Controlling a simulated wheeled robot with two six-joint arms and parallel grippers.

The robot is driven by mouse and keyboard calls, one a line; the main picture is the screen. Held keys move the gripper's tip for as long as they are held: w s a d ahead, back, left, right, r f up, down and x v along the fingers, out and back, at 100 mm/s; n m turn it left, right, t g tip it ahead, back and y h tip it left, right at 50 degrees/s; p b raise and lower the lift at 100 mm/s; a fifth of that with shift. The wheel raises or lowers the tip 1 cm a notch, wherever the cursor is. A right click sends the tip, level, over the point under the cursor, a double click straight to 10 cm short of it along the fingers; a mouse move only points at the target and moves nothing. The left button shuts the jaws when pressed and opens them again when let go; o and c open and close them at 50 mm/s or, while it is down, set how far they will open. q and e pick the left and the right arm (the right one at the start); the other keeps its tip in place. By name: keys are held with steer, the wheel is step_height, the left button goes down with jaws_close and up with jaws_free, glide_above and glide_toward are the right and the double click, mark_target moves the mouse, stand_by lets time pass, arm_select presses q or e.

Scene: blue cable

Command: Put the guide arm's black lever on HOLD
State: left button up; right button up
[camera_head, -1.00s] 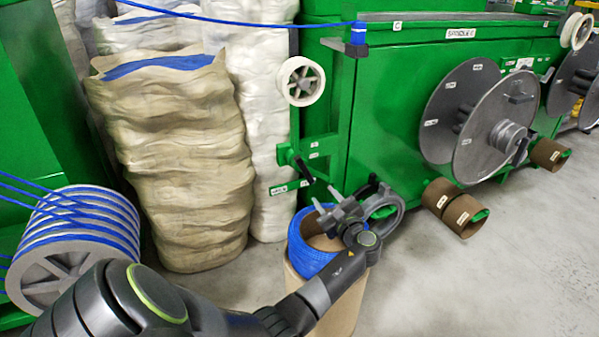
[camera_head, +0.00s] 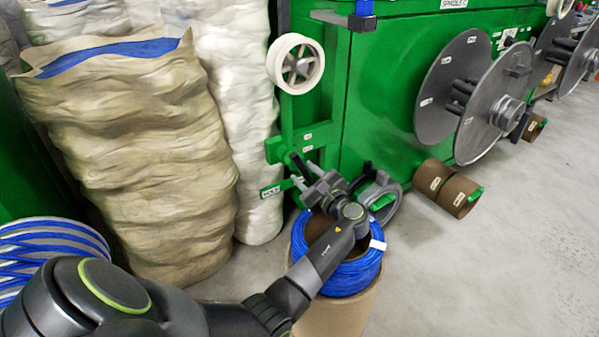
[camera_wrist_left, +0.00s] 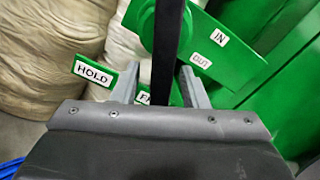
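The black lever (camera_head: 298,163) is on the green guide arm bracket low on the machine. In the left wrist view the lever (camera_wrist_left: 167,48) runs down the middle, between my two fingertips. My left gripper (camera_head: 309,181) is at the lever, with its fingers (camera_wrist_left: 161,78) apart on either side of it; a gap shows on the left side. The HOLD plate (camera_wrist_left: 93,73) is left of the lever, and also shows in the head view (camera_head: 270,191). A second plate (camera_wrist_left: 145,98), starting with F, is mostly hidden behind the lever and gripper. My right gripper is not in view.
IN and OUT labels (camera_wrist_left: 202,60) are on the green bar to the right. A white pulley (camera_head: 296,63) is above the bracket. A blue cable coil (camera_head: 352,273) on a brown drum is below my left arm.

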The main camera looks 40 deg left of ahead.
arm_select(q)
jaws_close()
stand_by(0.3)
